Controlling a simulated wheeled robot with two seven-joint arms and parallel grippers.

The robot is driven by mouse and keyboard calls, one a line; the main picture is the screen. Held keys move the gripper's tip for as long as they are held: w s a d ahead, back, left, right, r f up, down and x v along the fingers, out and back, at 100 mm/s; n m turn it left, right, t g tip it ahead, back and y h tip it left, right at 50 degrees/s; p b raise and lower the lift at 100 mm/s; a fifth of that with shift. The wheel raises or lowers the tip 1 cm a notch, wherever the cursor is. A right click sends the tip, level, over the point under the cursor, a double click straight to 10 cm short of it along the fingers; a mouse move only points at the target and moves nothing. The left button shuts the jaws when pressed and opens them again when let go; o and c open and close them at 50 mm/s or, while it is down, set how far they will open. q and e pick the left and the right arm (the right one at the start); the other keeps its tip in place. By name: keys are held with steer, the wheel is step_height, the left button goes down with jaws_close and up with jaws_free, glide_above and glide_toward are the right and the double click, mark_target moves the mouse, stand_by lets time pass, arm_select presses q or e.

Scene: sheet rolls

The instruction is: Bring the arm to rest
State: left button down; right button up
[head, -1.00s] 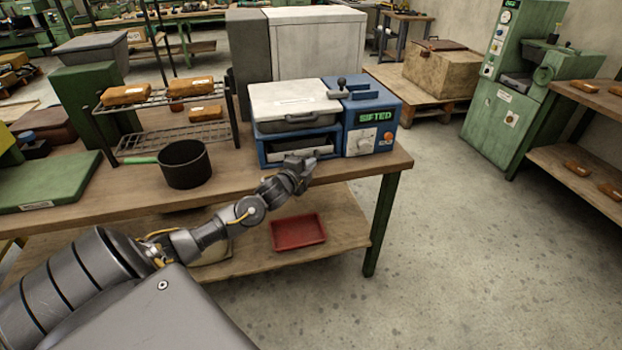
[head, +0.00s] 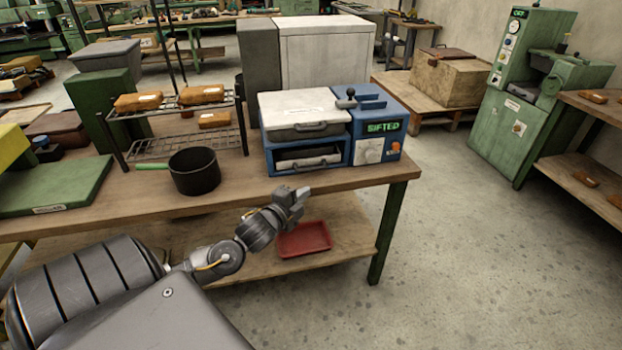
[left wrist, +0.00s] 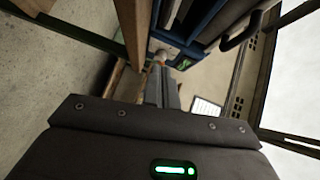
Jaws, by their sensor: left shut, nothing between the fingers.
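My left gripper (head: 300,195) shows in the head view, in front of the workbench's front edge and below the blue sifting machine (head: 335,130). It is shut and empty, apart from the machine and the bench. In the left wrist view its fingers (left wrist: 162,85) stand close together, with part of the blue machine (left wrist: 180,40) beyond them. The workbench (head: 350,183) carries the machine, whose display reads SIFTED. My right gripper is in neither view.
A black pot (head: 195,172) with a green handle stands near the bench's front edge. A wire rack (head: 180,147) holds orange-brown packages. A red tray (head: 305,240) lies on the lower shelf. The floor (head: 480,260) to the right of the bench is clear.

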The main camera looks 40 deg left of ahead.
arm_select(q)
steer(key=s+a+f+n+g, duration=0.2)
steer(key=a+f+n, duration=0.1)
steer(key=f, duration=0.8)
steer(key=s+a+f+n+g, duration=0.2)
steer(key=a+f+n, duration=0.1)
steer(key=f, duration=0.9)
steer(key=s+d+f+n+g, duration=0.1)
steer(key=s+f+n+g, duration=0.1)
steer(key=s+f, duration=0.5)
steer(key=s+f+n+g, duration=0.15)
steer(key=s+f, duration=0.25)
steer(key=f, duration=0.6)
steer(key=s+d+f+n+g, duration=0.1)
steer(key=s+d+f+g, duration=0.1)
steer(key=s+d+f, duration=0.35)
steer(key=s+d+f+n+g, duration=0.1)
steer(key=s+d+f+g, duration=0.15)
steer(key=s+f, duration=0.55)
steer(key=s+d+f+g+h+p, duration=0.1)
steer(key=s+d+f+g+h, duration=0.1)
steer(key=s+d, duration=1)
steer(key=s+g, duration=0.1)
steer(key=s, duration=0.3)
steer(key=shift+d+f, duration=0.3)
steer(key=shift+f, duration=0.05)
